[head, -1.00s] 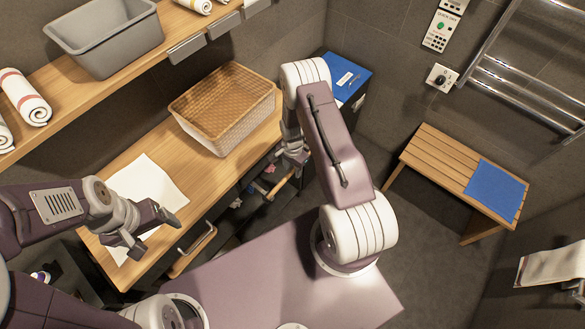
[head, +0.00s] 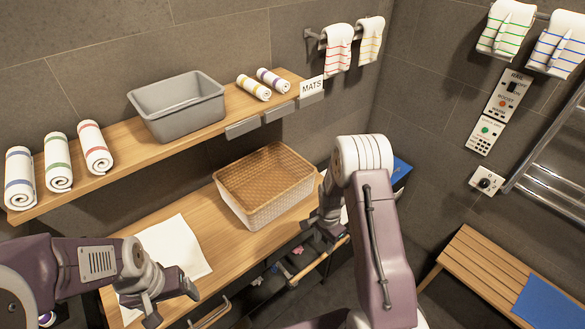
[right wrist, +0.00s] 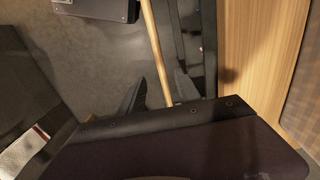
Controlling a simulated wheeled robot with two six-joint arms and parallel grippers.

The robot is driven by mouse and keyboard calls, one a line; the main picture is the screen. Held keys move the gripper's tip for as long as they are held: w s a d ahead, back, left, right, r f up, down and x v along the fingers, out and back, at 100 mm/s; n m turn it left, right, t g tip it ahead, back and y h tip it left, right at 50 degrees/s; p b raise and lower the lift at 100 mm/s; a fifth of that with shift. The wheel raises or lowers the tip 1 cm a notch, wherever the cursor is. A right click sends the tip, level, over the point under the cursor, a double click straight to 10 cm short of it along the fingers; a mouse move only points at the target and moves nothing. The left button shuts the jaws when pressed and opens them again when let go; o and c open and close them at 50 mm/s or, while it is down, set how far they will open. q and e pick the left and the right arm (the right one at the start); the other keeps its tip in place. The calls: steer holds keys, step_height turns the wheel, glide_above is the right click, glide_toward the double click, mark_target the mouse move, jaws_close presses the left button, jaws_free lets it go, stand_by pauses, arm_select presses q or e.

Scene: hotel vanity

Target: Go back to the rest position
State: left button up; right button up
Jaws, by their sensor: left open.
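My left gripper (head: 174,303) is at the lower left of the head view, open and empty, above the front of the wooden counter beside a white cloth (head: 172,250). My right gripper (head: 318,228) hangs at the counter's front edge, right of the woven basket (head: 262,212), partly hidden by its own arm. In the right wrist view its two dark fingers (right wrist: 158,92) stand apart. A wooden rail (right wrist: 152,40) shows between them in that picture; I see no grip on it.
The counter (head: 222,262) has an open drawer or rack with a wooden rail (head: 322,262) below its front. A shelf above holds a grey bin (head: 178,108) and rolled towels (head: 95,147). A slatted bench (head: 478,262) with a blue mat stands right.

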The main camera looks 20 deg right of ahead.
steer(key=w+a+r+n+t, duration=0.1)
steer(key=a+r, duration=0.1)
steer(key=r, duration=0.5)
steer(key=w+a+r+n+t, duration=0.1)
steer(key=a+r+t, duration=0.15)
steer(key=r, duration=0.35)
steer(key=s+a+r+n+g, duration=0.1)
steer(key=s+n, duration=0.4)
steer(key=s, duration=0.2)
steer(key=s+a+r+n+g, duration=0.1)
steer(key=s+a+r+n, duration=0.1)
steer(key=s+n, duration=0.4)
steer(key=shift+s+r, duration=0.2)
steer(key=shift+s, duration=0.65)
steer(key=shift+s, duration=0.1)
